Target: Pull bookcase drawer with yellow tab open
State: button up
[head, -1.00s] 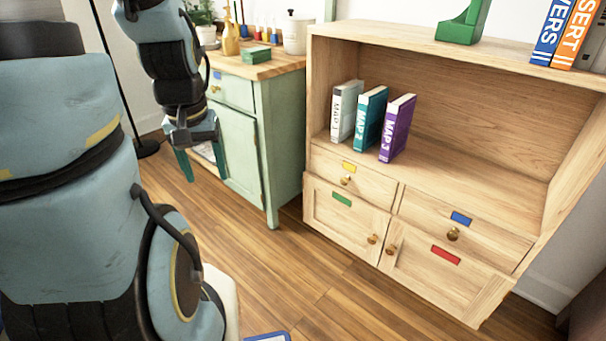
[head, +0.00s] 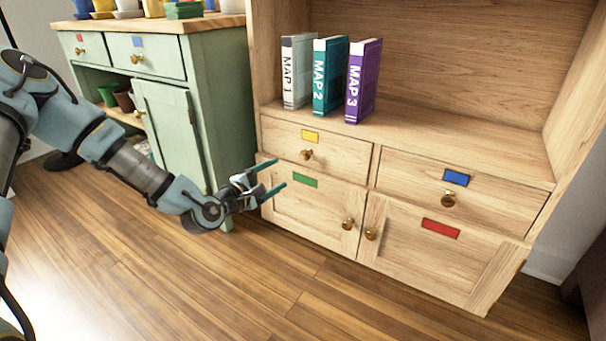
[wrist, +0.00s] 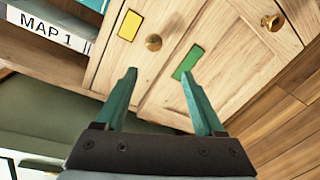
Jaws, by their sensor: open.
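The bookcase drawer with the yellow tab (head: 345,158) is the upper left drawer of the wooden bookcase, and it is shut. Its yellow tab (head: 310,136) sits above a round brass knob (head: 306,154). In the wrist view the yellow tab (wrist: 129,25) and the knob (wrist: 153,42) show ahead of the fingers, near the top. My gripper (head: 275,177) is open and empty, with teal fingers, in front of the bookcase's left side, left of and below the knob. In the wrist view my gripper (wrist: 158,80) has its fingers apart, with the knob beyond their tips, not between them.
Below is a door with a green tab (head: 305,181). A blue-tab drawer (head: 465,190) and a red-tab door (head: 430,250) are at right. Several map books (head: 330,75) stand above. A green cabinet (head: 190,120) stands close at left. The wooden floor in front is clear.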

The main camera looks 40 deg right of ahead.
aim_at(304, 157)
jog(key=d+b, duration=0.1)
jog(key=d, duration=0.3)
jog(key=w+d+n+h+b, duration=0.1)
jog(key=d+b, duration=0.1)
jog(key=d, duration=0.2)
jog(key=d+n+t+b, duration=0.1)
jog(key=d, duration=0.3)
jog(key=shift+w+d+r, duration=0.1)
jog(key=shift+w+d, duration=0.05)
jog(key=shift+w, duration=0.2)
jog(key=shift+c, duration=0.3)
grip_shut()
dwell(0.7)
